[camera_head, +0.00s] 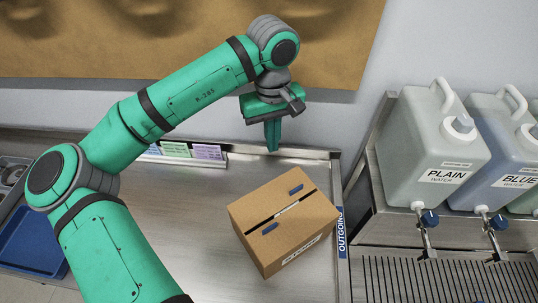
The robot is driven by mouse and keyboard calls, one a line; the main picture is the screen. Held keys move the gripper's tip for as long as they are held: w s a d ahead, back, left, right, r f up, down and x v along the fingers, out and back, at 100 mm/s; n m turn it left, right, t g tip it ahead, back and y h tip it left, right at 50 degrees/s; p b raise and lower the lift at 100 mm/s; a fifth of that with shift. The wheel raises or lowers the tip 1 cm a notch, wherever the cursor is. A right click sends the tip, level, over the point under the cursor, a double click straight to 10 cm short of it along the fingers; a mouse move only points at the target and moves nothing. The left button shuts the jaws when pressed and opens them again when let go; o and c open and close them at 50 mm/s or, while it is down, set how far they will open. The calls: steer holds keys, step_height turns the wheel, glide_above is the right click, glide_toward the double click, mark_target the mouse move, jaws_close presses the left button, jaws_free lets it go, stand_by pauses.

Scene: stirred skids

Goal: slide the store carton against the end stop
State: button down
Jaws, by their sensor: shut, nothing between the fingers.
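The brown carton (275,205) sits on the metal bench (185,235), turned at an angle. It has a dark seam across its top, blue tabs and a partly legible white label on its front side. A raised metal edge with a blue OUTGOING label (341,232) runs along the bench's right end. The carton's right corner is close to this edge; I cannot tell if they touch. My gripper (272,148) is shut and empty, pointing down above the back of the bench, behind the carton and apart from it.
Coloured cards (176,150) stand in a holder at the back. Water jugs (425,145) with taps stand on a rack to the right, above a slatted drain (435,280). A blue tray (32,243) is at the far left. The bench left of the carton is clear.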

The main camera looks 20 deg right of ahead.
mark_target(284, 192)
steer(key=s+f, duration=0.3)
steer(key=f, duration=0.6)
steer(key=shift+s+f, duration=0.2)
steer(key=shift+f, duration=0.2)
steer(key=s, duration=0.6)
steer(key=shift+d, duration=0.15)
steer(key=shift+s, duration=0.1)
steer(key=shift+r, duration=0.1)
step_height(284, 192, up, 11)
steer(key=shift+f, duration=0.2)
stand_by(0.3)
